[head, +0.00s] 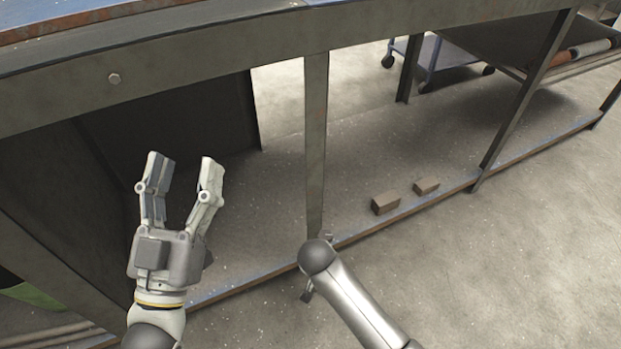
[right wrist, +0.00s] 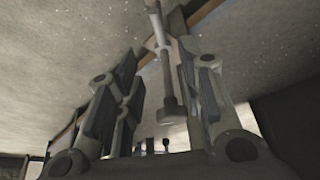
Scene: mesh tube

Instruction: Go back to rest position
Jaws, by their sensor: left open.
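My left gripper (head: 183,163) is at the left of the head view, pointing up the picture with its two fingers spread. It is empty and in front of the dark space under the bench. My right arm (head: 355,300) comes in from the bottom right of the head view, and its gripper is hidden there. In the right wrist view my right gripper (right wrist: 160,60) has its fingers apart. A grey rod with a thicker end (right wrist: 172,110) shows between them, nearer the right finger; I cannot tell what it is.
A steel bench frame (head: 315,140) crosses the head view, with an upright post near the middle. Two small brown blocks (head: 385,203) (head: 426,186) lie on its lower shelf. A blue cart (head: 440,55) stands behind. The floor at the lower right is clear.

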